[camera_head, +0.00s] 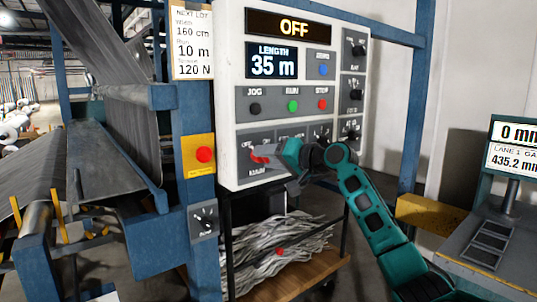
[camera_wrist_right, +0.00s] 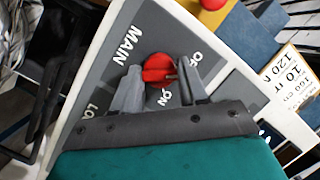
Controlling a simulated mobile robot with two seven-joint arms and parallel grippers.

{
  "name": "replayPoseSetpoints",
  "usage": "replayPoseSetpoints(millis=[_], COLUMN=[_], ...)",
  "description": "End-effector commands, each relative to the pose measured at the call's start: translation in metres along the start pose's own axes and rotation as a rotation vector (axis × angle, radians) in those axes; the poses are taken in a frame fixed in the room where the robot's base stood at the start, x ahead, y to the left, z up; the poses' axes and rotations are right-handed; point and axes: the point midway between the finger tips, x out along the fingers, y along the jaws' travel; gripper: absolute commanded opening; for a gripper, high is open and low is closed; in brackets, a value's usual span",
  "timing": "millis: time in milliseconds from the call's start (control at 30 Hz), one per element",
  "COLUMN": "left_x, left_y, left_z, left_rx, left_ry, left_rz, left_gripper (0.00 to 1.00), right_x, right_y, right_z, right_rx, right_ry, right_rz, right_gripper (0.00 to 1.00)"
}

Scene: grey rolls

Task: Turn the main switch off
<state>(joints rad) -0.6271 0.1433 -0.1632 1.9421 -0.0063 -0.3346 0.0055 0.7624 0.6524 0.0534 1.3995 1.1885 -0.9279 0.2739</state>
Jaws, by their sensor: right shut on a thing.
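The main switch is a red rotary knob (camera_head: 257,157) at the lower left of the white control panel (camera_head: 228,100), above the label MAIN. In the right wrist view the knob (camera_wrist_right: 158,67) sits between OFF and ON labels; I cannot tell its exact pointing. My right gripper (camera_head: 265,155) reaches it from the right. In the right wrist view its two grey fingers (camera_wrist_right: 158,80) are shut on the knob, one on each side. My left gripper is not in view.
A red emergency button on a yellow plate (camera_head: 198,169) is left of the panel. Black, green and red buttons (camera_head: 292,105) sit above the switch, more knobs (camera_head: 354,92) to the right. A cart of grey strips (camera_head: 290,255) stands below. A monitor (camera_head: 512,145) is at right.

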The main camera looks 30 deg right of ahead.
Motion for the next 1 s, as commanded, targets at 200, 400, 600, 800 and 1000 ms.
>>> replayPoseSetpoints(millis=[200,400,600,800,1000], left_x=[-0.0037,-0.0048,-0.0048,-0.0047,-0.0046], left_y=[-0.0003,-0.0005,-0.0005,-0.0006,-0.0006], left_z=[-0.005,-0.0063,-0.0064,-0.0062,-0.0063], left_rx=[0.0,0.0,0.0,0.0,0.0], left_ry=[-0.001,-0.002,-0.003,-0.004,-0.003], left_rz=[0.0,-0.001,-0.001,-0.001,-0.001], left_gripper=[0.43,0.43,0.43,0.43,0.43], right_x=[0.0004,0.0006,0.0006,0.0005,0.0004], right_y=[0.0014,0.0016,0.0019,0.0019,0.0016], right_z=[0.0018,0.0024,0.0024,0.0021,0.0017], right_rx=[-0.102,-0.148,-0.164,-0.164,-0.163], right_ry=[-0.017,-0.021,-0.021,-0.02,-0.019], right_rz=[0.035,0.048,0.052,0.052,0.051], right_gripper=[0.12,0.12,0.13,0.12,0.52])
